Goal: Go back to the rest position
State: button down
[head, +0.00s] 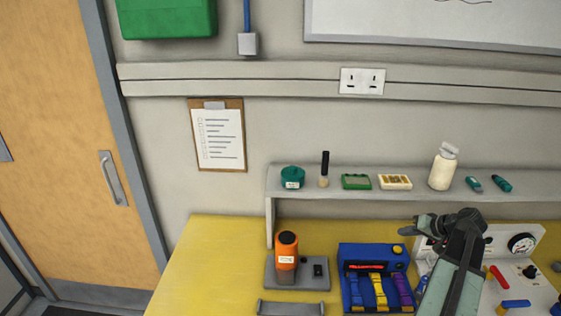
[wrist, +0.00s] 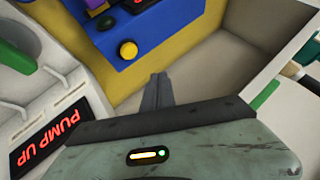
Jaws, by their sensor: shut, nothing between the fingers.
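My gripper (wrist: 158,92) is shut and empty in the wrist view, its two dark fingers pressed together. They point at a pale surface beside the blue box (wrist: 105,35) and its yellow button (wrist: 128,50). In the head view my folded arm stands in front of the white panel, at the right of the blue box (head: 345,262). The gripper end (head: 425,222) is near the box's right side, below the shelf; its fingertips are hard to make out there.
The white panel (head: 505,240) has a gauge (head: 522,243), a red lever (head: 498,276) and a blue lever (head: 514,304). A lit "PUMP UP" display (wrist: 48,132) shows. A shelf (head: 340,194) holds bottles and small items. An orange device (head: 287,250) stands left. The yellow table's left part (head: 215,265) is clear.

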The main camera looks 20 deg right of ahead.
jog(key=w+a+f+n+g, duration=0.1)
jog(key=w+a+f+g, duration=0.1)
jog(key=a, duration=0.9)
jog(key=w+a+f+n+g+b, duration=0.1)
jog(key=w+a+f+n+g, duration=0.1)
jog(key=a, duration=1)
jog(key=w+a+f+n+g, duration=0.1)
jog(key=w+a+f+g, duration=0.2)
jog(key=a, duration=0.9)
jog(key=shift+f+y, duration=0.3)
jog(key=s+a+h, duration=0.1)
jog(key=a, duration=0.3)
jog(key=s+a+f+n+g+h, duration=0.1)
jog(key=a, duration=0.4)
jog(key=s+a+n+g+b, duration=0.1)
jog(key=a, duration=0.4)
jog(key=shift+s+f+h, duration=0.25)
jog(key=shift+s+h, duration=0.1)
jog(key=shift+h, duration=0.05)
